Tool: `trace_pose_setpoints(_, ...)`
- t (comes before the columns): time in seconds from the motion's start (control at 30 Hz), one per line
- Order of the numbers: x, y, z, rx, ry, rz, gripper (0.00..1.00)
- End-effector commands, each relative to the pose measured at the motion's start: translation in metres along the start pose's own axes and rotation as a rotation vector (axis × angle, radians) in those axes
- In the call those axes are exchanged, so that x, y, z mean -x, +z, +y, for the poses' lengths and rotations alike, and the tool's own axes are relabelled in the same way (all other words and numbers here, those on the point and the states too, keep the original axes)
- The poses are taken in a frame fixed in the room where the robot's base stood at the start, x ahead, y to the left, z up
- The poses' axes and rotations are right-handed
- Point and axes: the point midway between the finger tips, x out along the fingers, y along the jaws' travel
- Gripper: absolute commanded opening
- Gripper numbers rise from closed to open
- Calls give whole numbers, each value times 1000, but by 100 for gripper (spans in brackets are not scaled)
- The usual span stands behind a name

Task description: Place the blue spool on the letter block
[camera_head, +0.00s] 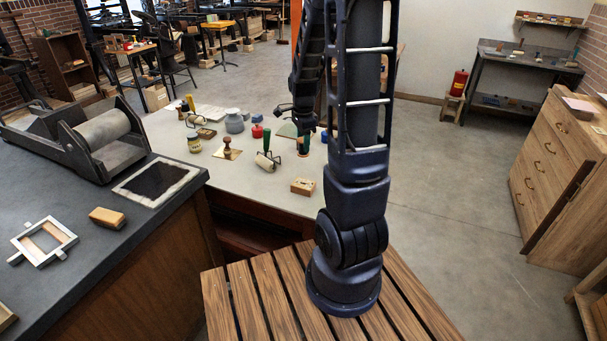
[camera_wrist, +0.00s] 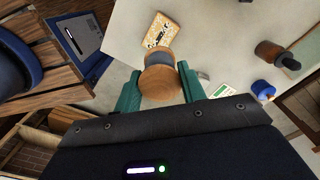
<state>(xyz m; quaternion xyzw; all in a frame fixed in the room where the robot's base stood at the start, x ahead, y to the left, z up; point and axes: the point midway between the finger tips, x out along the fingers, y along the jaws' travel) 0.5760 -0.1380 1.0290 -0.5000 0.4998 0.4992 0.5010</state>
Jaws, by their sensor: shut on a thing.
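My gripper (camera_wrist: 160,85) has green fingers and is shut on the blue spool (camera_wrist: 159,58), which has wooden flanges and a blue-grey middle. The near wooden flange sits between the fingertips. The letter block (camera_wrist: 155,30), pale wood with dark markings on a face, lies just beyond the spool in the wrist view. The spool overlaps its edge there, and I cannot tell the height between them. In the head view the letter block (camera_head: 303,186) lies near the table's front edge, and my gripper (camera_head: 304,146) is behind or above it, apart in the picture. The spool is too small to make out clearly there.
The pale table (camera_head: 215,175) also holds a roller with a green handle (camera_head: 267,160), a wooden stamp (camera_head: 229,152), a red jar (camera_head: 257,131) and a grey jar (camera_head: 235,122). A blue object (camera_wrist: 262,89) is right of my gripper. Bare tabletop surrounds the block.

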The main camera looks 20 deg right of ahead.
Motion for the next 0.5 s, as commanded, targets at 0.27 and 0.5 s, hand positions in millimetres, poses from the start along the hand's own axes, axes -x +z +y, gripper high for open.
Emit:
trace_pose_setpoints(0.27, -59, 0, 1, -1, 5, 0, 18)
trace_pose_setpoints(0.5, -91, 0, 0, 2, 2, 0, 18)
